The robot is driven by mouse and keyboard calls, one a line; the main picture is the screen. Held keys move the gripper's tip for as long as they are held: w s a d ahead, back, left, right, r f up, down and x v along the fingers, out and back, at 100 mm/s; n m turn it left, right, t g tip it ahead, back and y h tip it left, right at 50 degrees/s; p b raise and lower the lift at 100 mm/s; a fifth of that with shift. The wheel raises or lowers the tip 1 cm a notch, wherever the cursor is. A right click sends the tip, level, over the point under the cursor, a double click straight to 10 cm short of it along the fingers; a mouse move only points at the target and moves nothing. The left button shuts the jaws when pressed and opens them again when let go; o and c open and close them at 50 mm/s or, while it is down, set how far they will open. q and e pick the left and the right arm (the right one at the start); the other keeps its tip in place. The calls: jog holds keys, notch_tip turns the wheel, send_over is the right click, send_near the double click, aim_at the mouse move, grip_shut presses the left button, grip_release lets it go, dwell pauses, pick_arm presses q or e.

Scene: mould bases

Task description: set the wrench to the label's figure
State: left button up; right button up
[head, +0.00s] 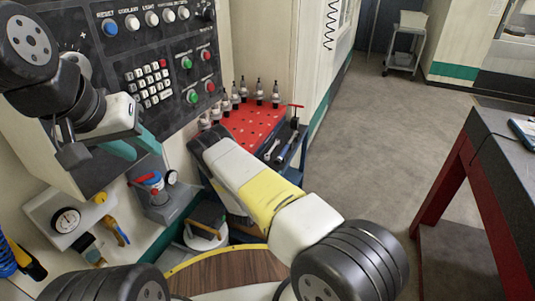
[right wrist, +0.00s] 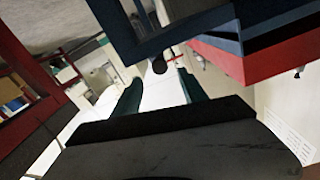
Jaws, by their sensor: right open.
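A long dark tool with a silver part (head: 271,150), which looks like the wrench, lies at the right side of the red-topped cart in the head view; no scale or figure on it can be read. A dark round end (right wrist: 158,67) shows between my right fingers in the right wrist view; I cannot tell if it is the wrench. My right gripper (right wrist: 158,92) is open, below the cart's blue frame; in the head view my arm hides it. My left gripper (head: 133,148) is open and empty before the control panel. A white sheet with unreadable print (right wrist: 287,135) may be the label.
A red-legged table (head: 455,165) stands at right; the floor (head: 385,120) between is clear.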

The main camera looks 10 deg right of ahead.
aim_at(277, 163)
jog(key=x, duration=0.6)
grip_shut()
